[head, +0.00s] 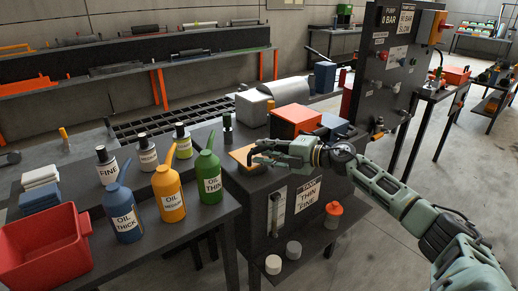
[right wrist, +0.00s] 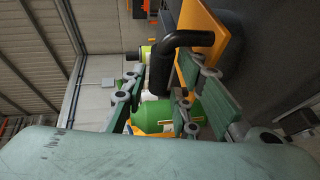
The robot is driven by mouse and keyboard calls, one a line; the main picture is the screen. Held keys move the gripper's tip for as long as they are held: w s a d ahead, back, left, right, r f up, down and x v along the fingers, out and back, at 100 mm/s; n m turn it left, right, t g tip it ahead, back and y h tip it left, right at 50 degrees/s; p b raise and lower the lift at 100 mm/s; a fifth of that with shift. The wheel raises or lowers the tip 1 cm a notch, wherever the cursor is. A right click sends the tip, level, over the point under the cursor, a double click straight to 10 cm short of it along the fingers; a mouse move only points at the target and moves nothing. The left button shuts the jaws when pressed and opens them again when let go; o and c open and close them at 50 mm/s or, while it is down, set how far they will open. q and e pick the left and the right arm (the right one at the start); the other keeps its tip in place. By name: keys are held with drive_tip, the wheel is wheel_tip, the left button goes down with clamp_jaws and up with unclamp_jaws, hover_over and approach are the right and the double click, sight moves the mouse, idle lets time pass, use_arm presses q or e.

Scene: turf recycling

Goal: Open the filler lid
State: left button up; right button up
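The orange filler lid (head: 239,155) lies flat on top of the dark cabinet (head: 253,193) in the head view, and its edge also shows in the right wrist view (right wrist: 208,30). A bent black handle (right wrist: 163,68) stands out from the lid in the right wrist view. My right gripper (head: 258,154) is at the lid, with its fingers pointing left. In the right wrist view its fingers (right wrist: 163,95) are apart, one on each side of the handle. I see no clear grip on it. The lid looks closed. My left gripper is not in view.
Blue, orange and green oil bottles (head: 168,195) stand on the bench left of the cabinet, near a red bin (head: 42,248). A red-orange box (head: 296,121) sits behind the gripper. A tall control panel (head: 392,75) stands at the right. White and orange-capped jars (head: 334,209) are on the low shelf.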

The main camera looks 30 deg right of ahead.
drive_tip(key=shift+w+a+f, duration=0.1)
drive_tip(key=shift+w+a, duration=0.15)
drive_tip(key=shift+w, duration=0.3)
drive_tip(key=shift+w+a+f, duration=0.1)
drive_tip(key=shift+w+a, duration=0.15)
drive_tip(key=shift+w, duration=0.15)
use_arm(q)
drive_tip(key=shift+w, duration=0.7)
use_arm(e)
clamp_jaws()
